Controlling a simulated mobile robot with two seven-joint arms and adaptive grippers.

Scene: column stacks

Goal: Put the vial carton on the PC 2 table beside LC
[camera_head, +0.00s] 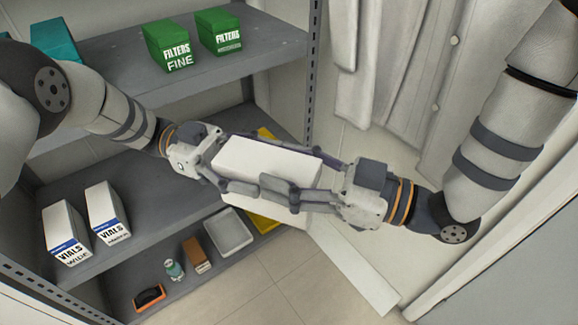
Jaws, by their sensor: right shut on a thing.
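A white carton (265,157) is held in mid-air between my two grippers, in front of the shelf unit. No label shows on its visible faces, and the fingers hide part of it. My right gripper (283,183) is shut on it from the right, with fingers along its near and far sides. My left gripper (217,165) is at its left end with fingers beside it; whether these press on it is unclear. Two white cartons marked VIALS, one left (66,233) and one right (107,212), stand on the middle shelf. No PC 2 table or LC is in view.
Green FILTERS boxes (168,46) (219,32) stand on the upper shelf (265,37). The lower shelf holds a grey tray (229,232), a brown box (196,255), a small bottle (174,269) and an orange-black item (149,297). White coats (385,60) hang at the right.

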